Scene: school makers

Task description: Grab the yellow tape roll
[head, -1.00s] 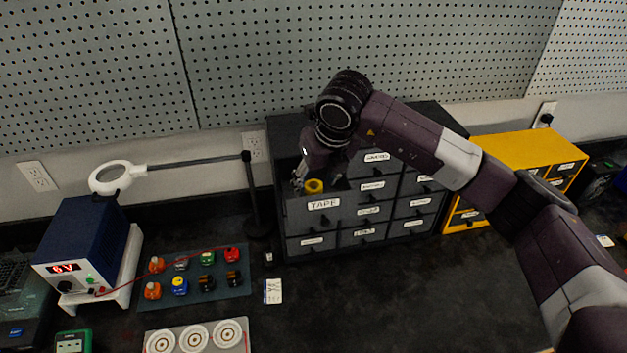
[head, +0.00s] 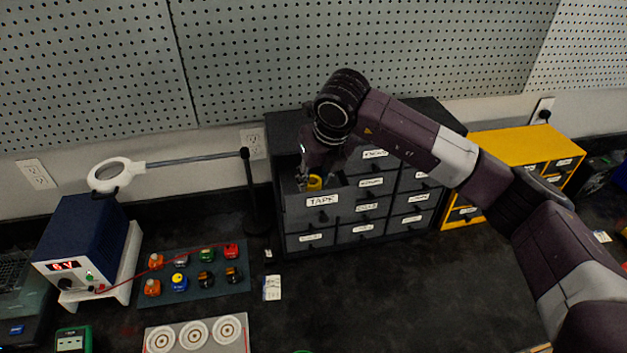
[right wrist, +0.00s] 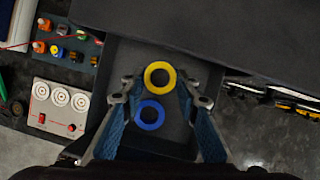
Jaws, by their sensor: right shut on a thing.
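The yellow tape roll (right wrist: 160,88) is a ring inside the open drawer labelled TAPE (head: 322,201). It also shows in the head view (head: 314,183), partly covered by my right gripper. My right gripper (right wrist: 159,84) points down into the drawer, one finger on each side of the yellow roll, and is shut on it. A blue tape roll (right wrist: 150,126) lies in the drawer beside the yellow one, nearer the bottom of the wrist picture. It is hidden in the head view. My left gripper is not in view.
The dark drawer cabinet (head: 290,125) stands against the pegboard wall, with a yellow cabinet (head: 510,145) to its right. A magnifier lamp (head: 117,175), power supply (head: 85,245) and component boards (head: 205,283) are to the left. The tabletop in front of the cabinet is mostly clear.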

